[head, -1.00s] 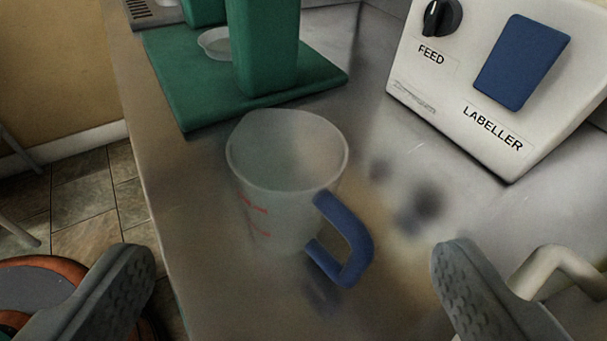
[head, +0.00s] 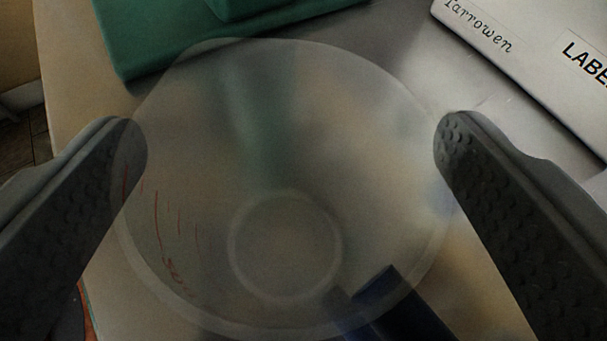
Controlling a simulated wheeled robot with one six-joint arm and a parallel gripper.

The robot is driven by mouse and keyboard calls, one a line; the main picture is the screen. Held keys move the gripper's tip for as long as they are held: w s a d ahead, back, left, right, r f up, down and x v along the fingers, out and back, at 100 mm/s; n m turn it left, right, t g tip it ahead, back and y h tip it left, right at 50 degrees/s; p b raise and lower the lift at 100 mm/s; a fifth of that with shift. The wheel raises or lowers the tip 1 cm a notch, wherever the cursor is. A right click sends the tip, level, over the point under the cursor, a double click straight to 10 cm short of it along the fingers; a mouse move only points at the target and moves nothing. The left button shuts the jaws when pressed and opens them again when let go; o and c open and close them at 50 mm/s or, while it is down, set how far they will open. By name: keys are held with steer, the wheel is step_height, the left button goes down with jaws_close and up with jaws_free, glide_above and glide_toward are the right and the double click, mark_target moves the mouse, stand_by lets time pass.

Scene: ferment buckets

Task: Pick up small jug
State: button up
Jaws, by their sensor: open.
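The small jug (head: 270,130) is translucent, with red measuring marks and a blue handle (head: 400,310). It stands on the metal bench and fills the middle of the head view, seen from above into its open mouth. The handle is at the lower right, partly cut off by the frame. My gripper (head: 290,140) is open, with one dark, studded finger on the left of the jug and the other on the right. The fingertips overlap or lie close to the jug's rim in the picture. I cannot tell whether either finger touches it.
A green stand (head: 150,45) is on the bench just behind the jug. The white labeller (head: 520,50) is at the upper right. Bare metal bench (head: 400,40) shows between them. The bench's left edge drops to the floor.

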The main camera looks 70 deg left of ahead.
steer(key=c, duration=1.1)
steer(key=shift+o, duration=0.2)
steer(key=shift+r, duration=0.1)
step_height(320, 180, up, 11)
steer(key=shift+r, duration=0.2)
steer(key=shift+a, duration=0.1)
